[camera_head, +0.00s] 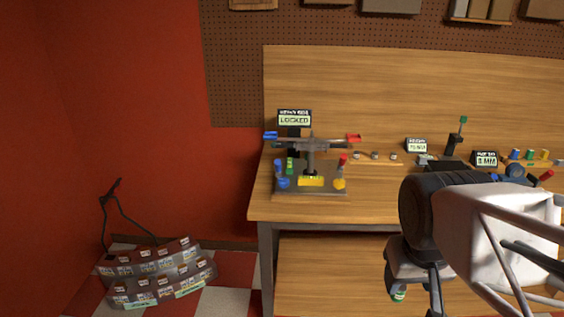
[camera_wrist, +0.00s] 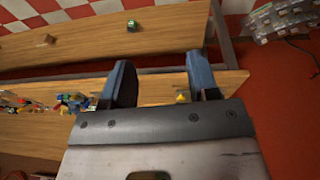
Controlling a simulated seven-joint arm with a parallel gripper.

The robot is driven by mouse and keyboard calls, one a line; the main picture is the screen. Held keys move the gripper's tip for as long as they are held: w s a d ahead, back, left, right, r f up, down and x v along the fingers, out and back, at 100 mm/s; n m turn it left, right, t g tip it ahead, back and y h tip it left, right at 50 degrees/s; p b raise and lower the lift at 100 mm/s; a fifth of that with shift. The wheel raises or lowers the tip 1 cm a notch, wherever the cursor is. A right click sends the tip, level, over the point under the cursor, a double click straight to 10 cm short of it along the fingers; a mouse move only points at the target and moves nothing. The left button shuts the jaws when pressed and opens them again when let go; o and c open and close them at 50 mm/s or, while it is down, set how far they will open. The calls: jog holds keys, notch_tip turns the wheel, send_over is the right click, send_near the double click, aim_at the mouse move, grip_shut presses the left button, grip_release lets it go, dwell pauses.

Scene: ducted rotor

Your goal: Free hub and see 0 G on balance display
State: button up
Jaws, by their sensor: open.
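The rotor stand (camera_head: 311,192) sits at the left end of the workbench. Its dark crossbar hub (camera_head: 310,143) has a blue tip on the left and a red tip on the right. A sign behind it (camera_head: 294,119) reads LOCKED. Blue, green, red and yellow knobs or handles stand around the base, with a yellow label (camera_head: 311,181) at its front. No readable balance value shows there. My gripper (camera_wrist: 160,65) is open and empty, its fingers apart over the bench front. In the head view it hangs right of the stand, partly hidden by my arm.
Small displays (camera_head: 417,145) and (camera_head: 486,159) and a green-topped lever (camera_head: 461,121) stand to the right. Small parts (camera_head: 374,156) lie in between. A green-topped item (camera_wrist: 133,25) rests on the lower shelf. A rack of labelled items (camera_head: 155,272) stands on the floor at left.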

jog(key=w+a+f+n+t+h, duration=0.15)
jog(key=w+n+h, duration=0.4)
jog(key=w, duration=1.15)
jog(key=w+a+n+t+h, duration=0.1)
jog(key=w+a+n+h, duration=0.35)
jog(key=w, duration=1.25)
jog(key=n+t+y, duration=0.2)
jog(key=n+t, duration=0.9)
jog(key=n, duration=0.5)
send_near(276, 166)
jog(key=x, duration=0.4)
jog(key=shift+w+a, duration=0.1)
jog(key=shift+a, duration=0.1)
jog(key=shift+w+d, duration=0.1)
jog(key=shift+x, duration=3.8)
